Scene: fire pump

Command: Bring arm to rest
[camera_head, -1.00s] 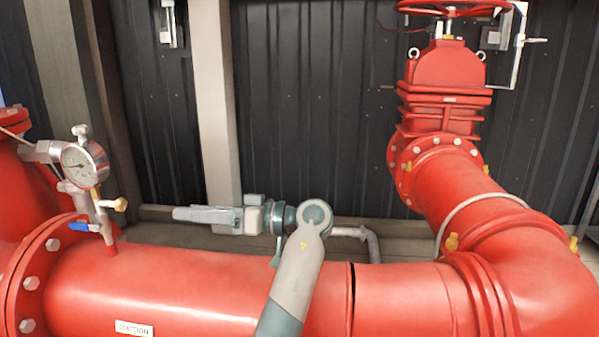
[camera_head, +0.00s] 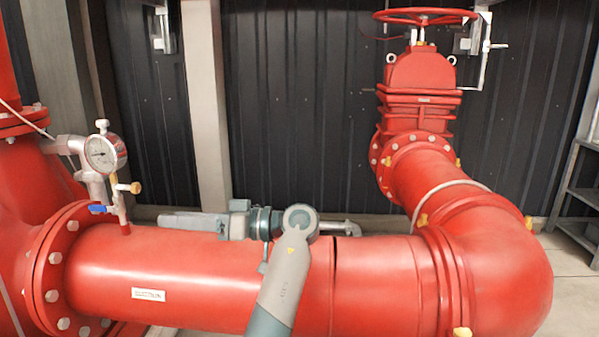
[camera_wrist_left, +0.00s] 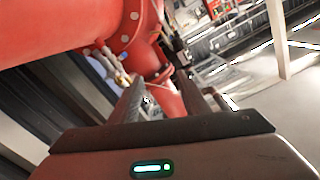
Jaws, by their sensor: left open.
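My left arm (camera_head: 285,280) rises from the bottom middle of the head view, bends at a joint and runs to the left. My left gripper (camera_head: 168,220) is at its left end, seen across the upper edge of the red suction pipe (camera_head: 200,270); I cannot tell the gap between them. In the left wrist view the two dark fingers of the gripper (camera_wrist_left: 160,84) are apart, with nothing visibly held between them. Red flanged pipe (camera_wrist_left: 75,22) fills the upper left there. My right gripper is not in view.
A pressure gauge (camera_head: 101,153) with a blue-handled valve stands left of the gripper. A red gate valve (camera_head: 418,75) with a handwheel is at the back right. A dark corrugated wall (camera_head: 290,100) and pale post (camera_head: 205,100) stand behind. Grey shelving (camera_head: 580,190) and open floor (camera_head: 570,265) are at right.

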